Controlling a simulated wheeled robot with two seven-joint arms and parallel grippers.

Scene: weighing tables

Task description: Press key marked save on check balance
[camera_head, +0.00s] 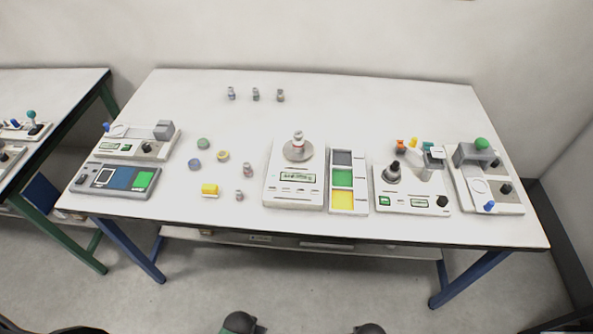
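A white balance (295,196) stands near the front middle of the table. It has a round grey pan with a small red-and-white vial (298,138) upright on it. Its front has a lit green display (297,177) and a row of small keys below, too small to read. A second white device (410,203) to the right has a green display, a black knob and a dark knobbed piece on top. I cannot tell from labels which one is the check balance, nor which key is marked save. Neither gripper shows; only dark rounded parts of mine appear at the bottom edge.
A tray with grey, green and yellow fields (334,209) stands right beside the balance. More devices stand at the far right (485,180) and left (133,143), with a coloured panel (116,181). Small vials, caps and a yellow block (209,190) lie left of centre. The back right is clear.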

